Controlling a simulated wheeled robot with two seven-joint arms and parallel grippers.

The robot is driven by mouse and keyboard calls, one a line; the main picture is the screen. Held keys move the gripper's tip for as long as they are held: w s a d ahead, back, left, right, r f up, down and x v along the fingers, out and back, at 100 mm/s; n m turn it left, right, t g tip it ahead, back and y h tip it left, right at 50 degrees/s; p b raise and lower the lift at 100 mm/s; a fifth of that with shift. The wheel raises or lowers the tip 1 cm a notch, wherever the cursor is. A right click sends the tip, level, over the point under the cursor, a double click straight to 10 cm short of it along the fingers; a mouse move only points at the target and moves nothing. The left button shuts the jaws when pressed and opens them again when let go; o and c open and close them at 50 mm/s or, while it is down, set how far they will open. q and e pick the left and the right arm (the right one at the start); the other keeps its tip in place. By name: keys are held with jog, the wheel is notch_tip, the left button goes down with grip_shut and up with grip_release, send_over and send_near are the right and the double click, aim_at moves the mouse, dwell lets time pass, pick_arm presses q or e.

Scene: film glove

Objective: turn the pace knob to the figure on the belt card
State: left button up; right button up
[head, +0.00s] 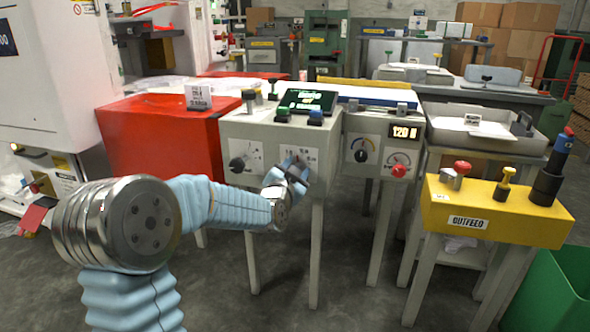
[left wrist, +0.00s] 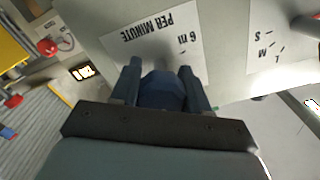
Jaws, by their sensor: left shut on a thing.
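The pace knob (left wrist: 163,88) is dark blue and sits on a white dial plate (left wrist: 155,38) marked "PER MINUTE", upside down in the left wrist view. My left gripper (left wrist: 160,76) is shut on it, one finger on each side. In the head view my left gripper (head: 298,172) is at the front of the grey machine and largely hides the knob; part of the dial plate (head: 309,155) shows. The knob's pointer and setting cannot be read. A small standing card (head: 198,97) is on the red cabinet; its text is too small to read.
To the left on the same panel is a black knob (head: 238,163) on an S-M-L plate. To the right are another dial (head: 362,150), a red knob (head: 398,170) and a lit display (head: 405,132). A yellow outfeed box (head: 500,215) stands at the right.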

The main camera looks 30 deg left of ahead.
pick_arm(q)
jog(key=m+p, duration=0.1)
jog(key=m, duration=0.3)
jog(key=shift+m, duration=0.4)
jog(key=shift+d+m, duration=0.1)
jog(key=shift+m, duration=0.2)
jog(key=o, duration=1)
jog(key=shift+o, duration=0.2)
jog(key=shift+s, duration=0.1)
jog(key=v, duration=1.3)
jog(key=shift+s+p, duration=0.3)
jog(key=shift+p, duration=0.1)
jog(key=shift+f, duration=0.15)
